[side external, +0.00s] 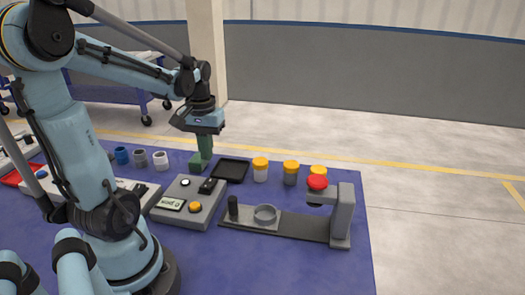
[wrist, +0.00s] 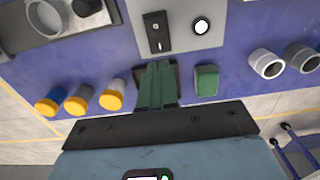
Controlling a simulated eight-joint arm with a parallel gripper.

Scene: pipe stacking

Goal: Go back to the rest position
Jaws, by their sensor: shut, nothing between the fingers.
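My gripper (side external: 205,156) points down over the blue table, its green fingers shut and empty. In the wrist view the two fingers (wrist: 157,68) lie side by side, partly covering a small black tray (wrist: 174,72). The tray (side external: 231,169) lies to the right of the fingers in the side view. A green block (side external: 196,164) is close to the fingertips in the side view, and in the wrist view it (wrist: 207,80) lies to their right. The pipe pieces are white (side external: 160,161), grey (side external: 140,158) and blue (side external: 121,156), standing at the left.
Orange-capped jars (side external: 260,170) stand right of the tray. A grey control box (side external: 191,201) with an orange button is in front of the gripper. A fixture with a red knob (side external: 317,182) and a ring (side external: 265,214) is at the right. The table's front right is clear.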

